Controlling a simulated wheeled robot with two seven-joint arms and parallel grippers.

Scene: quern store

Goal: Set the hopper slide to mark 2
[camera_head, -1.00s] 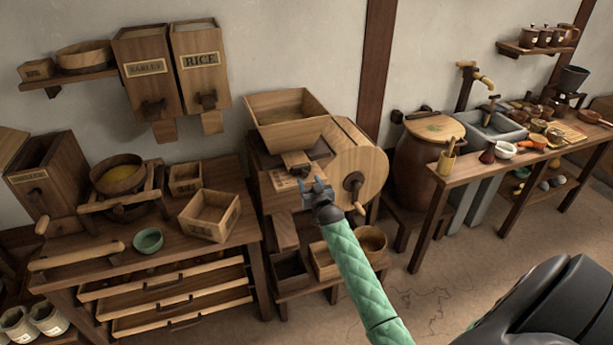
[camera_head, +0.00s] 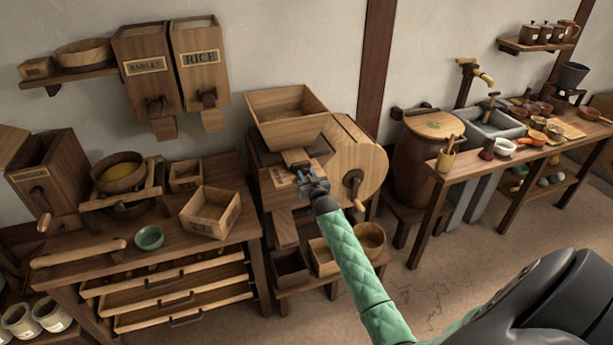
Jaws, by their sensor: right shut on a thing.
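The wooden hopper (camera_head: 290,131) stands on top of the mill with its wide mouth upward. Below it is the hopper slide (camera_head: 294,157), a small wooden piece, with a pale marked plate (camera_head: 282,177) beneath; its marks are too small to read. My right gripper (camera_head: 309,180), on a green-sleeved arm, is at the front of the mill just below the slide. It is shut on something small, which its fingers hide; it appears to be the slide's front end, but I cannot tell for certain. My left gripper is not in view.
The round mill housing with its crank (camera_head: 354,181) is close right of my right gripper. Open boxes (camera_head: 292,268) stand on a low bench below. A worktable with a wooden box (camera_head: 210,213) and green bowl (camera_head: 149,238) is at left.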

